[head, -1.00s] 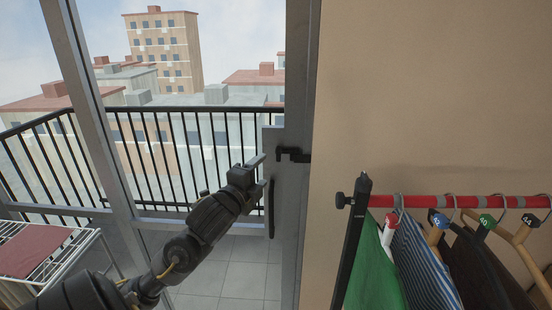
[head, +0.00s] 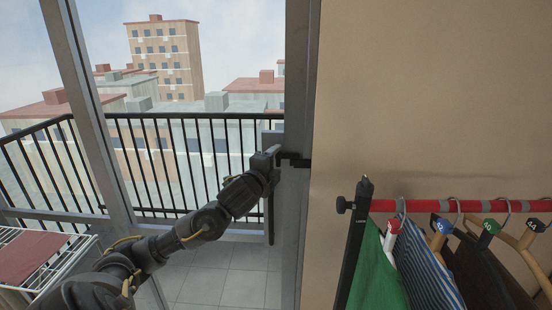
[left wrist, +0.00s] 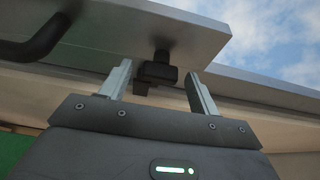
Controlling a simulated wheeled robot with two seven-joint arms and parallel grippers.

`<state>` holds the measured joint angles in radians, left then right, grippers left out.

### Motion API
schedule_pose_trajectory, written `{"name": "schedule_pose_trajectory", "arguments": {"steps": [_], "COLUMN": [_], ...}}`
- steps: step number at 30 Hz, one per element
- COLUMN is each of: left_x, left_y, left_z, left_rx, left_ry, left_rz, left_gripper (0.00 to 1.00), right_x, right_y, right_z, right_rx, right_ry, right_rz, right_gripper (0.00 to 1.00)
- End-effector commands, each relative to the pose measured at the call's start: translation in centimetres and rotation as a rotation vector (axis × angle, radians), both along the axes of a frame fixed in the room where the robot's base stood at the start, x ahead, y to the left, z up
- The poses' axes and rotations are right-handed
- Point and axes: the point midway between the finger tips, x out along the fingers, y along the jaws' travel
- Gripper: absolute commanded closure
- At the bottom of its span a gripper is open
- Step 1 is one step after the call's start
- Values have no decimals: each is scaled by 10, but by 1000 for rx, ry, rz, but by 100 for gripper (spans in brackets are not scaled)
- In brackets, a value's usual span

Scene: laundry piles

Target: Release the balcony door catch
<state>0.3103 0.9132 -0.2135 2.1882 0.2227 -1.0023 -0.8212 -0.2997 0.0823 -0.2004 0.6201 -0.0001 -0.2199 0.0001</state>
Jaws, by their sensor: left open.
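The balcony door catch (head: 295,161) is a small black latch on the grey door frame, at the wall edge in the head view. My left gripper (head: 276,154) is right at its left side. In the left wrist view the catch (left wrist: 158,72) shows between the two open fingers of my left gripper (left wrist: 160,84), with a gap on each side. The fingers are open and hold nothing. The door's grey frame (head: 287,225) runs upright beside the wall. A black bar handle (left wrist: 38,42) shows at the upper left of the left wrist view. My right gripper is not in view.
A clothes rail (head: 425,205) with several hung garments stands at the lower right, in front of the beige wall (head: 430,90). A white drying rack (head: 55,265) is at the lower left. The balcony railing (head: 190,116) is beyond the glass.

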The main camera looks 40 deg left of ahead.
Motion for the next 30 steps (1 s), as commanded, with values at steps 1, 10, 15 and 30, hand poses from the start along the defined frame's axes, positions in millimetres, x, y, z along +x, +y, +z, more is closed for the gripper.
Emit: {"name": "schedule_pose_trajectory", "arguments": {"steps": [1, 10, 15, 30], "left_x": [3, 6, 6, 6], "left_y": [1, 1, 1, 1], "left_z": [1, 0, 0, -4], "left_rx": [-1, -1, -1, -31], "left_ry": [0, -1, -1, -22], "left_rz": [0, -1, -1, -1], "left_gripper": [38, 38, 55, 83], "right_x": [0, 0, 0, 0], "right_y": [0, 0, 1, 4], "right_z": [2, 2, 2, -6], "right_rx": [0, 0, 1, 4], "right_ry": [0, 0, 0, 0], "right_rz": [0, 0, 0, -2], "right_gripper": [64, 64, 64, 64]}}
